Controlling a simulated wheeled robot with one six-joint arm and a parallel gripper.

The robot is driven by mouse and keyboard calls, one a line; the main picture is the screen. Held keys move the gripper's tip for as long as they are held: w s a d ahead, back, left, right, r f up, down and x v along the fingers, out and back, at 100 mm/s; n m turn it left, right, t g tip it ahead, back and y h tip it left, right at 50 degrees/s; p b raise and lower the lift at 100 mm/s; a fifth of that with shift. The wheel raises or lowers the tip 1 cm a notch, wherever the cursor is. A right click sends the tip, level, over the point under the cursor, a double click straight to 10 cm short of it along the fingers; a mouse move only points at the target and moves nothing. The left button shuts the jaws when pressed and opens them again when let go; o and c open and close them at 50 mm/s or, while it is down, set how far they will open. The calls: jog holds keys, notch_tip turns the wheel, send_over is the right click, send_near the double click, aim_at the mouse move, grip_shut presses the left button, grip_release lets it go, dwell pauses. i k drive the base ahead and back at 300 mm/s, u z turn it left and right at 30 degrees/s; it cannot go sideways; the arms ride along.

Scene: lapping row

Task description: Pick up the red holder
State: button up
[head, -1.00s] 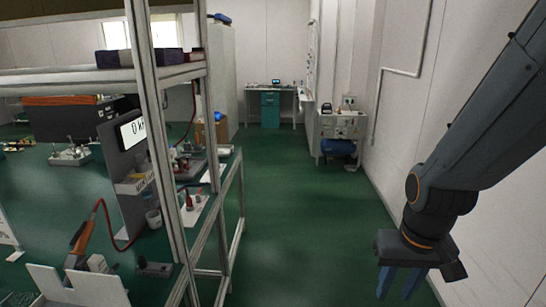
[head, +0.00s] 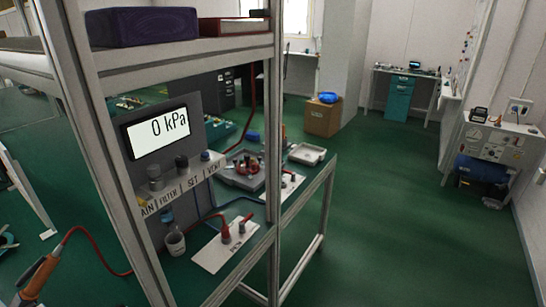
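Small red pieces show on the green bench in the head view. Another small red piece (head: 290,178) stands on a second white plate farther back. A grey tray (head: 232,181) holds more small red and dark parts. I cannot tell which of these, if any, is the red holder. My gripper is out of view.
Green floor (head: 400,220) is clear to the right.

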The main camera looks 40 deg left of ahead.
aim_at(248, 172)
jog(key=u, duration=0.15)
jog(key=i, duration=1.65)
jog(key=u, duration=0.8)
jog(key=i, duration=0.95)
jog(key=u, duration=1.8)
jog(key=i, duration=0.75)
jog(key=u, duration=0.55)
